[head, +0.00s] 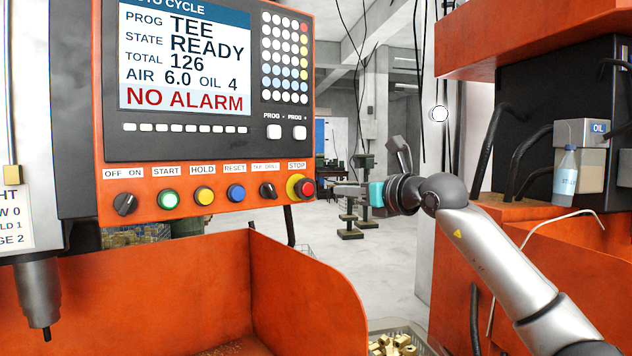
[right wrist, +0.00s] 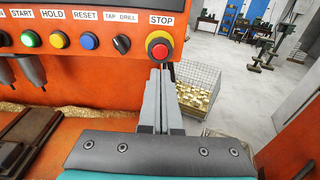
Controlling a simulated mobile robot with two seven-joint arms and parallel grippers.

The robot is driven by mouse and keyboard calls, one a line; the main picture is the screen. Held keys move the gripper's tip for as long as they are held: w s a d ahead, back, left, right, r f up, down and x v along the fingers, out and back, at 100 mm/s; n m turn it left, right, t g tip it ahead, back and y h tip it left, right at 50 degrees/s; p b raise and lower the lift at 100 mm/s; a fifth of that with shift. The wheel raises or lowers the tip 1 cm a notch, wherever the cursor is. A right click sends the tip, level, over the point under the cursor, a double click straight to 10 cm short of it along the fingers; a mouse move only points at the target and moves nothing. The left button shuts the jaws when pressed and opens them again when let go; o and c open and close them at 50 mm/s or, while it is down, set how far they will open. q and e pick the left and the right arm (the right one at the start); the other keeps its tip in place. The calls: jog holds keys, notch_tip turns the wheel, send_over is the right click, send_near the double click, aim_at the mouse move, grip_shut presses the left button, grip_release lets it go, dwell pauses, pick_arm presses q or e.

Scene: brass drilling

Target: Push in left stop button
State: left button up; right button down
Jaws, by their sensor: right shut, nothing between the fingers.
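The red stop button (head: 307,188) with its yellow ring sits at the right end of the button row on the orange control panel, under the label STOP. It also shows in the right wrist view (right wrist: 160,49). My right gripper (head: 338,189) is shut and empty, just right of the button in the head view, with its fingers pointing at it. In the right wrist view the closed fingertips (right wrist: 161,72) lie just below the button. I cannot tell whether they touch it. My left gripper is not in view.
A reset button (head: 236,193) and a tap drill knob (head: 267,190) sit left of the stop button. The screen (head: 185,60) reads READY and NO ALARM. A wire basket of brass parts (right wrist: 195,98) stands below right. A second orange machine (head: 530,30) is at right.

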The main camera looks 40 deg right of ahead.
jog(key=p, duration=0.6)
send_near(308, 188)
jog(key=w, duration=0.5)
jog(key=shift+w+d, duration=0.1)
jog(key=shift+d, duration=0.05)
jog(key=shift+w+d+f, duration=0.1)
jog(key=shift+w+f, duration=0.1)
jog(key=shift+w, duration=0.6)
